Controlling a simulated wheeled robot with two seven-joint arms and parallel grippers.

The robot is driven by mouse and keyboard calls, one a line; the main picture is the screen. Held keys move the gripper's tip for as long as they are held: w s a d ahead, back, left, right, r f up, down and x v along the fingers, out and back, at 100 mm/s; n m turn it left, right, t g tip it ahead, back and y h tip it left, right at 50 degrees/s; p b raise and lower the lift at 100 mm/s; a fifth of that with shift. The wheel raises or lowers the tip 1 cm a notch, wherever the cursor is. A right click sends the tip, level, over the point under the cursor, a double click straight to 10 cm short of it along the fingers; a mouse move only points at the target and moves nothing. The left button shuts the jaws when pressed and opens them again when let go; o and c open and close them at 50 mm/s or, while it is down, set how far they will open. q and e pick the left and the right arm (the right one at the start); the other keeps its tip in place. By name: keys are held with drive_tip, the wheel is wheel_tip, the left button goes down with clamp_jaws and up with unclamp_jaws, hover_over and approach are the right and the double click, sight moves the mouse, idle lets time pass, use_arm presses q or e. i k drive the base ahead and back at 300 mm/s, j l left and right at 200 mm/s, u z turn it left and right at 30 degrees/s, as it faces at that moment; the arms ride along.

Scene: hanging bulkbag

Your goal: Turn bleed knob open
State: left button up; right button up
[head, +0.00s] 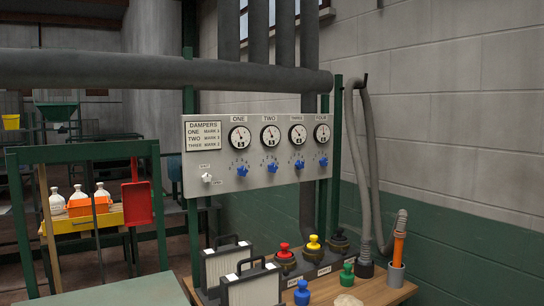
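A grey panel (225,185) hangs on green posts below a thick horizontal pipe. A small white knob (207,178) sits at its lower left, with tiny labels above and below it; this looks like the bleed knob, but the labels are too small to read surely. Four round gauges, labelled ONE (239,138), TWO (270,138), THREE (298,136) and FOUR (321,134), line the panel. A blue knob sits under each, the leftmost (242,170) nearest the white knob. Neither of my grippers is in view.
Below the panel, a wooden bench (370,290) holds filter-like boxes (250,288), red (284,250), yellow (313,242), green (346,273) and blue (302,292) capped items, and a grey hose (362,180). A green frame (160,200) stands left. The space before the white knob looks clear.

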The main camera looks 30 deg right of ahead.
sight(206, 178)
drive_tip(key=l+z, duration=0.1)
drive_tip(key=l, duration=0.4)
drive_tip(key=i+l+z, duration=0.15)
drive_tip(key=l, duration=0.3)
drive_tip(key=l+z, duration=0.1)
drive_tip(key=l, duration=0.4)
drive_tip(key=i+l+z, duration=0.15)
drive_tip(key=l, duration=0.3)
